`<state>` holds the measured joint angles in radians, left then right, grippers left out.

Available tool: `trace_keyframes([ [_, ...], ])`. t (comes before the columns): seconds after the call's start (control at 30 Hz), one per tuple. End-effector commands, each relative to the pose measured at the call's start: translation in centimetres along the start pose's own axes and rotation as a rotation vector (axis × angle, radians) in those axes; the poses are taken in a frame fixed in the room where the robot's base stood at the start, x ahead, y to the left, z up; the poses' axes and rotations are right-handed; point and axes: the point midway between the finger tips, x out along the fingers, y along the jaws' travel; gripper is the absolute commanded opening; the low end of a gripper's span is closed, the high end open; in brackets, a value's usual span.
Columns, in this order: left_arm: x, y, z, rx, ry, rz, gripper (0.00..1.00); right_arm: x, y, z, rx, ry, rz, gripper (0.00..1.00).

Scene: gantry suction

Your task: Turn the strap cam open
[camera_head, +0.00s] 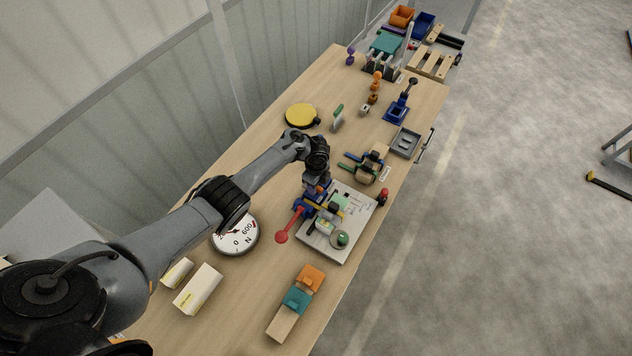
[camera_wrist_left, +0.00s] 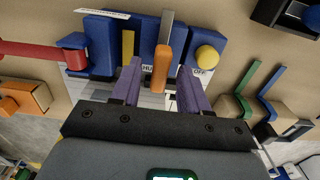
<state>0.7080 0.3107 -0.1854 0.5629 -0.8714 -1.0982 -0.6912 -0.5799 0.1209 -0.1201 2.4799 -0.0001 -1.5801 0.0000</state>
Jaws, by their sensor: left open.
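My left gripper (camera_head: 317,188) points down over the blue fixture on the grey board (camera_head: 353,238); its fingertips are largely hidden there. In the left wrist view its two purple fingers (camera_wrist_left: 158,68) are spread apart, with nothing gripped. An upright orange lever (camera_wrist_left: 162,68) appears between the fingers, in front of the blue block (camera_wrist_left: 145,35). I cannot tell the depth gap between them. A yellow strip (camera_wrist_left: 128,46) stands left of the lever. No part is clearly labelled as the strap cam; the orange lever may be it.
A red-handled lever (camera_head: 282,237) sticks out left of the fixture and shows in the wrist view (camera_wrist_left: 30,50). A yellow knob (camera_wrist_left: 207,58) sits right of the orange lever. A round gauge (camera_head: 236,234) lies left of the board.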

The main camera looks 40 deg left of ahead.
Motion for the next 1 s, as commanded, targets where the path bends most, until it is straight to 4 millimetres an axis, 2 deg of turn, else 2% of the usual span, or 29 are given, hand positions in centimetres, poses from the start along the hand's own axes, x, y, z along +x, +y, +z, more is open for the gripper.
trace_keyframes([
  [0.17, -1.3, -0.1, 0.0, 0.000, 0.001, -0.002, 0.45, -0.6, 0.0, -0.2, 0.000, 0.000, 0.000, 0.00],
  [0.5, -7.0, -0.1, 0.0, 0.000, 0.001, -0.002, 0.45, -2.6, 0.1, -0.8, 0.000, 0.000, 0.000, 0.00],
  [0.7, -9.6, 0.0, 0.0, 0.001, 0.001, -0.001, 0.45, -3.4, 0.1, -1.1, 0.000, 0.000, 0.000, 0.00],
  [1.0, -10.8, 0.0, 0.0, 0.001, 0.000, 0.000, 0.45, -3.7, 0.1, -1.2, 0.000, 0.000, 0.000, 0.00],
])
